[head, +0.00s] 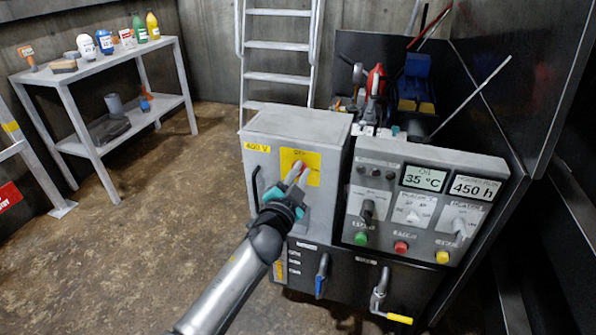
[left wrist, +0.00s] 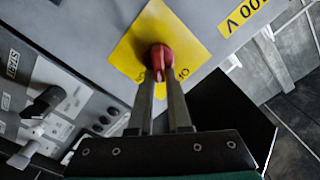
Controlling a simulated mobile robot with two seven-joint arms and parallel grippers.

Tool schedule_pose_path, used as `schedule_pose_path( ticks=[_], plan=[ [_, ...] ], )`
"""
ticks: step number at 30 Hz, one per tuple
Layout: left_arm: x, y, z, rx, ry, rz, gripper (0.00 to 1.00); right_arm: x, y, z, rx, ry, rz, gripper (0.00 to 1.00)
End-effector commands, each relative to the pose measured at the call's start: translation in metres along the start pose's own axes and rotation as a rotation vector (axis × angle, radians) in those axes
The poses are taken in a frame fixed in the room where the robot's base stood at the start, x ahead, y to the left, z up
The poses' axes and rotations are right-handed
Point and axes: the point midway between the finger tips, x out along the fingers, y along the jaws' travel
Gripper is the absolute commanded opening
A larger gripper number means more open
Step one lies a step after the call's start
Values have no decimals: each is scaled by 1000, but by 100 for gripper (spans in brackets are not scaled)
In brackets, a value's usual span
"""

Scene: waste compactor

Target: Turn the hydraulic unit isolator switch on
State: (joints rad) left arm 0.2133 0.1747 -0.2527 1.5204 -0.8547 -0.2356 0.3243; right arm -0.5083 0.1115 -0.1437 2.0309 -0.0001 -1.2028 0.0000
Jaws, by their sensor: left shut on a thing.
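The isolator switch is a red rotary handle (left wrist: 161,58) on a yellow plate (left wrist: 132,50), on the front of a grey cabinet marked 400 V. In the head view the yellow plate (head: 313,167) shows behind my gripper, and only a little red of the handle is visible. My left gripper (head: 297,174) reaches the plate from the front. In the left wrist view its two fingers (left wrist: 162,82) are closed around the red handle. The handle's exact angle is partly hidden by the fingers. My right gripper is in neither view.
Right of the cabinet (head: 300,123) stands a control panel (head: 430,160) with displays, knobs and coloured buttons. Below are a blue-handled valve (head: 321,275) and a yellow-handled lever (head: 398,318). A shelf (head: 105,62) with bottles stands far left, and a ladder (head: 277,45) behind. The floor at left is clear.

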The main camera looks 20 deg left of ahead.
Motion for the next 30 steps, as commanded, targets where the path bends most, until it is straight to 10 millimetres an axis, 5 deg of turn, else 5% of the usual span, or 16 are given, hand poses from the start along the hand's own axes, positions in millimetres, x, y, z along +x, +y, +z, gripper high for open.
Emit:
schedule_pose_path(
  ticks=[18, 30],
  plan=[
    [0, 10, 4, 570, -1, 2, 0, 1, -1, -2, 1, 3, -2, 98],
    [0, 13, 6, 797, -1, 2, 0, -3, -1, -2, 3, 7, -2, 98]
  ],
)
